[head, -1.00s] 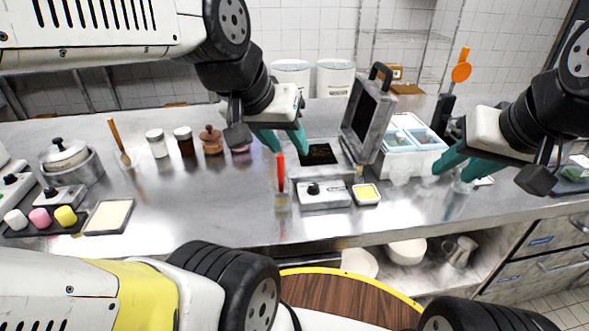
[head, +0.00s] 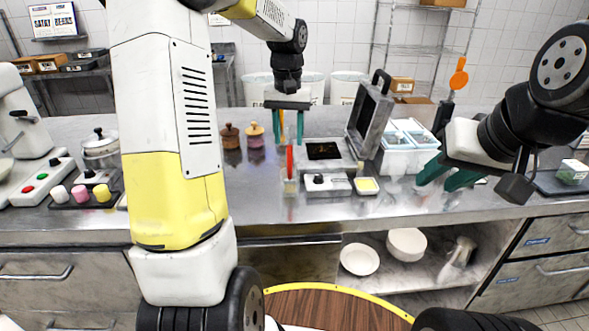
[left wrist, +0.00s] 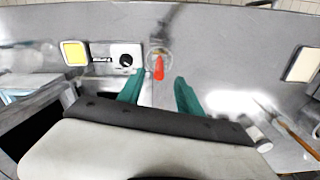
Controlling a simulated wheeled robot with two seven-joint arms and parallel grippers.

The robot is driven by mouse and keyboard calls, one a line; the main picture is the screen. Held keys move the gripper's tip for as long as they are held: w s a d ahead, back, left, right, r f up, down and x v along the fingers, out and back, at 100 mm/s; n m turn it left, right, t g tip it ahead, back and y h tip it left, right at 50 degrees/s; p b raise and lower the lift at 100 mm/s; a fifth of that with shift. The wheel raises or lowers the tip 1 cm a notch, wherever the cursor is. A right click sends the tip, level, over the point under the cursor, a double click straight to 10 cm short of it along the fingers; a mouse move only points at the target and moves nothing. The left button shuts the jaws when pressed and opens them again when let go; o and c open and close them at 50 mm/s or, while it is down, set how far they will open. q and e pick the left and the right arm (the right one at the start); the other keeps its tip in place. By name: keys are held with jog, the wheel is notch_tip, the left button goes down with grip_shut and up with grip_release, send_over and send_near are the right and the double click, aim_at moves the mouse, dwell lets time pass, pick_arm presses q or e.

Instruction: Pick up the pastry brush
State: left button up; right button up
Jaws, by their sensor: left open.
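The pastry brush appears to be the red-handled tool (head: 290,158) standing upright in a small clear cup (head: 291,186) near the counter's front; its lower end is hard to make out. In the left wrist view the red handle (left wrist: 159,68) lies just beyond and between the two teal fingertips. My left gripper (head: 290,136) points down, open and empty, with its fingers above and to either side of the handle, apart from it. Its fingers also show in the left wrist view (left wrist: 159,82). My right gripper (head: 442,181) is open and empty over the counter at the right.
A small black-knobbed unit (head: 326,182) and a yellow dish (head: 366,186) sit close right of the cup. Behind stand an open-lidded press (head: 370,110) and a white bin with pale blue compartments (head: 405,150).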

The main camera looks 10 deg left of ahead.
aim_at(290, 162)
pick_arm(q)
jog(key=shift+w+a+f, duration=0.15)
jog(key=shift+f, duration=0.65)
jog(key=f, duration=0.7)
jog(key=shift+s+d, duration=0.2)
jog(key=shift+d, duration=0.1)
jog(key=shift+c, duration=0.4)
grip_shut()
